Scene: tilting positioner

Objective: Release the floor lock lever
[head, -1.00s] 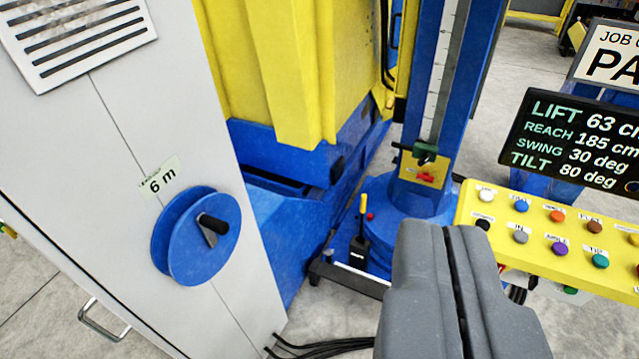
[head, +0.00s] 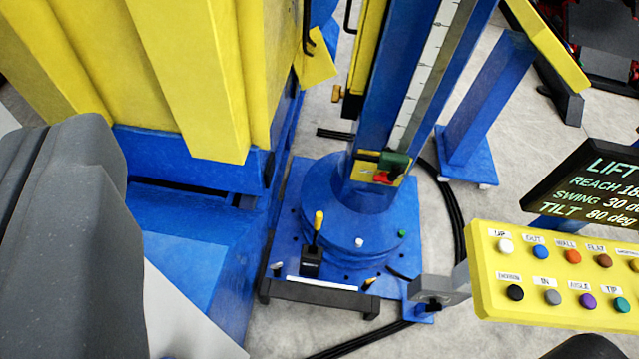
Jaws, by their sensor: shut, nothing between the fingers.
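The floor lever (head: 318,222) has a yellow grip on a short stem and stands nearly upright, leaning slightly right. It rises from a small black box (head: 310,264) at the front of the blue base plate (head: 290,225), near the picture's middle. The label on the box is too small to read. My gripper (head: 42,145) is at the left edge, large and close to the camera, with its grey fingers shut and empty. It is well left of the lever and apart from it. The left finger is partly cut off by the picture edge.
A blue column (head: 400,90) with a scale stands behind the lever. A yellow and blue machine body (head: 190,80) fills the left. A yellow button panel (head: 560,285) and a black display (head: 590,190) stand at right. A black front bar (head: 318,294) and cables border the base.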

